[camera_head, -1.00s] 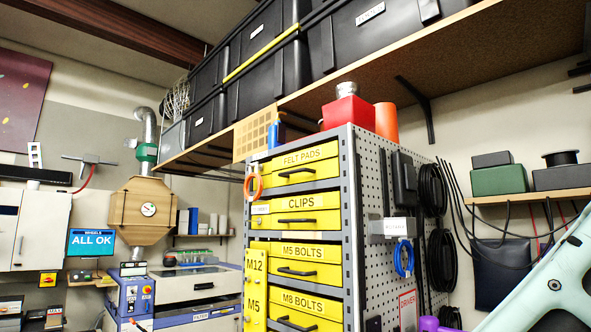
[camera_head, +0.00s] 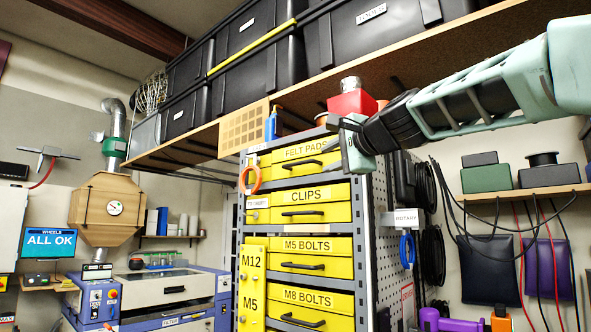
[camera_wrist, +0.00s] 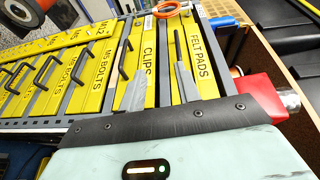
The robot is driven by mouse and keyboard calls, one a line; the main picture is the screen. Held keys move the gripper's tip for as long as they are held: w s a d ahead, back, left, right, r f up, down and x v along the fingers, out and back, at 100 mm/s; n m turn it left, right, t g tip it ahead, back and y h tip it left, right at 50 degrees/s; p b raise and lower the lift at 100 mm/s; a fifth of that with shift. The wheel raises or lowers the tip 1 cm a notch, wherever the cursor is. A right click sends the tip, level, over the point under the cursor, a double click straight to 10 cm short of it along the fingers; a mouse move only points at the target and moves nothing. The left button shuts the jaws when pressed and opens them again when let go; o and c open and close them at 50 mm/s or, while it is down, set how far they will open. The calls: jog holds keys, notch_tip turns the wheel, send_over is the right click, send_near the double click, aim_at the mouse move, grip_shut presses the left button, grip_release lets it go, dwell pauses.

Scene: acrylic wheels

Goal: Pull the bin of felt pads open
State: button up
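The yellow felt pads bin (camera_head: 292,171) is the top bin of the grey cabinet and appears shut, with a dark bar handle (camera_head: 300,165) on its front. In the wrist view the felt pads bin (camera_wrist: 203,75) is at the right, with its handle (camera_wrist: 180,50) near one fingertip. My gripper (camera_head: 335,146) is at the right front of the top bin. Its two grey fingers (camera_wrist: 158,88) are spread and empty. One finger overlaps the clips bin (camera_wrist: 150,60) in the wrist view; the other overlaps the felt pads bin. I cannot tell if either touches.
Below are the clips bin (camera_head: 300,196), M5 bolts bin (camera_head: 302,246) and M8 bolts bin (camera_head: 305,298). An orange ring (camera_head: 250,180) hangs at the cabinet's left. A shelf with black crates (camera_head: 260,65) is overhead, and a red box (camera_head: 350,102) stands on top of the cabinet.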

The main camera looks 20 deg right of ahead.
aim_at(299, 163)
jog(key=shift+m+t, duration=0.5)
jog(key=shift+d+r+p+x, duration=0.3)
jog(key=shift+r+p+x, duration=0.1)
jog(key=shift+p+x, duration=2.4)
jog(key=shift+d+r+p+x, duration=0.25)
jog(key=shift+r+p+x, duration=0.2)
jog(key=shift+p+x, duration=2.4)
jog(key=shift+d+r+p+x, duration=0.3)
jog(key=shift+r+p+x, duration=0.1)
jog(key=shift+p+x, duration=2.4)
jog(key=shift+w, duration=0.25)
jog(key=shift+a, duration=0.1)
grip_shut()
